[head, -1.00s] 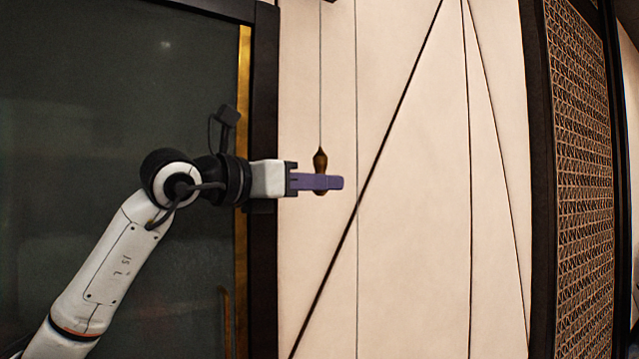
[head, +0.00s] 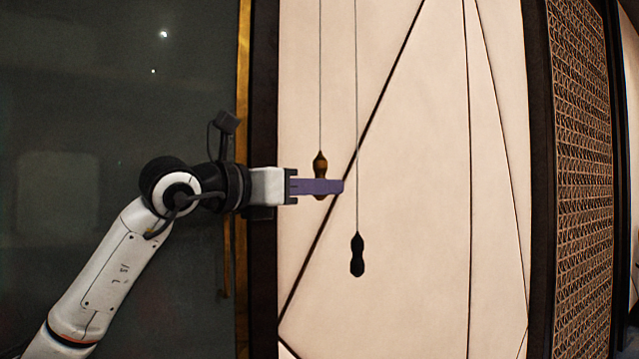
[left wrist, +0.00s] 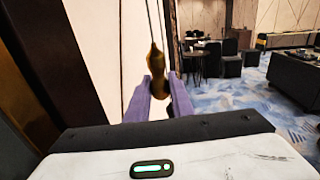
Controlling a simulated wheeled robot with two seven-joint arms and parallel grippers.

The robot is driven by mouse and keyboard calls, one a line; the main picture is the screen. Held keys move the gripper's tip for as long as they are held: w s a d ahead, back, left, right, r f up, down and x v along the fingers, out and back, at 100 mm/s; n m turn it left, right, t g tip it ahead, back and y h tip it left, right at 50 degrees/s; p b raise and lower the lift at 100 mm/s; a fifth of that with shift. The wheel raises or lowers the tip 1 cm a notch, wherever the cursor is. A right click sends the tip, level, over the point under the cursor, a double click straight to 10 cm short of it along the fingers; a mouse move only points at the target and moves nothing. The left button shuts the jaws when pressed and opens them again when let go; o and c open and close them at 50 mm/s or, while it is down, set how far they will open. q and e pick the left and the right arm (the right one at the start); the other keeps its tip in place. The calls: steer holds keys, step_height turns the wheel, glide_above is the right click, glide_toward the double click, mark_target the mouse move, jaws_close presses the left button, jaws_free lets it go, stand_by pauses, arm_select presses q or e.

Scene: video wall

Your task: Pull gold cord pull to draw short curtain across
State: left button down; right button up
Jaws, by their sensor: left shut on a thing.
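The gold-brown cord pull (head: 320,162) hangs on a thin cord in front of the pale wall panels. My left gripper (head: 328,187) has purple fingers and is shut on this pull, which sticks out above the fingers. In the left wrist view the gold pull (left wrist: 157,62) stands between the two fingertips (left wrist: 159,90). A black cord pull (head: 357,255) hangs on a second cord, lower and to the right, apart from the gripper. I cannot make out the short curtain for certain. My right gripper is not in view.
A dark glassy panel (head: 110,90) with a gold strip and dark frame stands at left. A lattice screen (head: 582,150) stands at right. The left wrist view shows dark chairs (left wrist: 230,55) and a dark table (left wrist: 296,75) on blue patterned carpet (left wrist: 225,95).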

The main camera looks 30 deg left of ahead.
arm_select(q)
steer(key=shift+f, duration=0.35)
steer(key=c, duration=1.5)
jaws_free()
steer(key=shift+c, duration=0.2)
steer(key=shift+s, duration=0.1)
steer(key=shift+s+a, duration=0.15)
steer(key=shift+s, duration=0.1)
steer(key=b+v, duration=0.2)
steer(key=v, duration=0.7)
steer(key=shift+s+b, duration=0.3)
steer(key=shift+s, duration=0.05)
